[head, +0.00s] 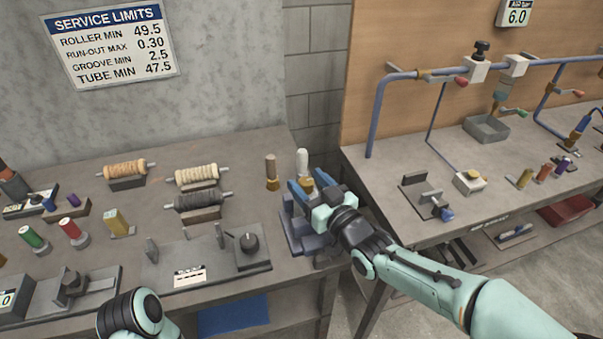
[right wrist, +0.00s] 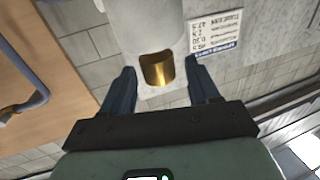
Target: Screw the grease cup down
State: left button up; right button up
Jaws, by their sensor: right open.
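My right gripper (head: 309,184) is open at the right end of the left bench. Its two blue fingers point away from me. A white-topped cylinder (head: 302,160) with a brass lower part stands just beyond the fingers. In the right wrist view a brass piece (right wrist: 157,71) on a pale cylinder (right wrist: 148,25) shows between the spread fingers, with gaps on both sides. It looks like the grease cup, but I cannot be sure. Its thread is not visible. My left gripper is out of view; only part of my left arm shows at the bottom.
A brown cylinder with a brass base (head: 271,168) stands just left of the white one. A blue-grey vise-like fixture (head: 297,238) lies below my right gripper. Rollers on stands (head: 198,176) and a knobbed fixture (head: 205,262) are further left. The right bench (head: 390,168) carries pipework.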

aim_at(302, 177)
jog(key=shift+x, duration=1.6)
jog(key=c, duration=1)
jog(key=shift+o, duration=0.2)
jog(key=shift+m+t+h, duration=0.3)
jog(key=shift+h, duration=0.1)
